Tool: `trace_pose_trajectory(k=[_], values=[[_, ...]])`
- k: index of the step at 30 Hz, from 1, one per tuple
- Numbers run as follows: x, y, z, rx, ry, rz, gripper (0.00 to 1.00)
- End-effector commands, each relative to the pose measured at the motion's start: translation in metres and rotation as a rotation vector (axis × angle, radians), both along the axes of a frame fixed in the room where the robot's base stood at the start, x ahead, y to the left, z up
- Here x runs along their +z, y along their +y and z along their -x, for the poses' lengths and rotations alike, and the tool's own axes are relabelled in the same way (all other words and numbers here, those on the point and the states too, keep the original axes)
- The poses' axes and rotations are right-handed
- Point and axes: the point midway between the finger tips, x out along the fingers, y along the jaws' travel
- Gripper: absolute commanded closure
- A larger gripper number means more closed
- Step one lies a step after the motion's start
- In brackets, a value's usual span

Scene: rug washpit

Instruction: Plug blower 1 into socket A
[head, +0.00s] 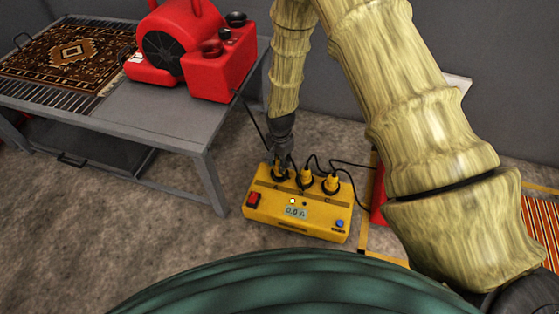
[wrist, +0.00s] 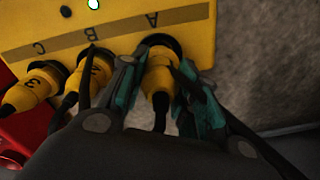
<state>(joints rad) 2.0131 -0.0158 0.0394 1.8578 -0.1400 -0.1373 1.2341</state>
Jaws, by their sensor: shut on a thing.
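The yellow power box (head: 270,213) stands on the floor, with sockets A, B and C along its back edge. My gripper (head: 282,165) points down at socket A and is shut on a yellow plug (wrist: 158,78). The plug's nose is at the dark ring of socket A (wrist: 160,42), lined up with it; I cannot tell how deep it sits. Its number is hidden. A red blower (head: 165,45) stands on the grey table, and a dark cable runs from it down toward my gripper. The box display (head: 295,212) reads 0.0 A, with a lit light above it.
Yellow plugs sit at socket B (wrist: 95,70) and socket C (wrist: 30,88), close beside my gripper; the one at C is marked 3. Their black cables run right. A grey table (head: 150,115) with a patterned rug (head: 60,55) is at left. Floor left of the box is clear.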

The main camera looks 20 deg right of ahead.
Motion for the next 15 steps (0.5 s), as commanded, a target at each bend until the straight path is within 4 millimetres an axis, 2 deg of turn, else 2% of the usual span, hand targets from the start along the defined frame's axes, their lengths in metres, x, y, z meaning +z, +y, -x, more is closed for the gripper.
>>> trace_pose_trajectory(k=[15], values=[[-0.0102,-0.0001,0.0005,0.001,0.001,0.001,0.95]])
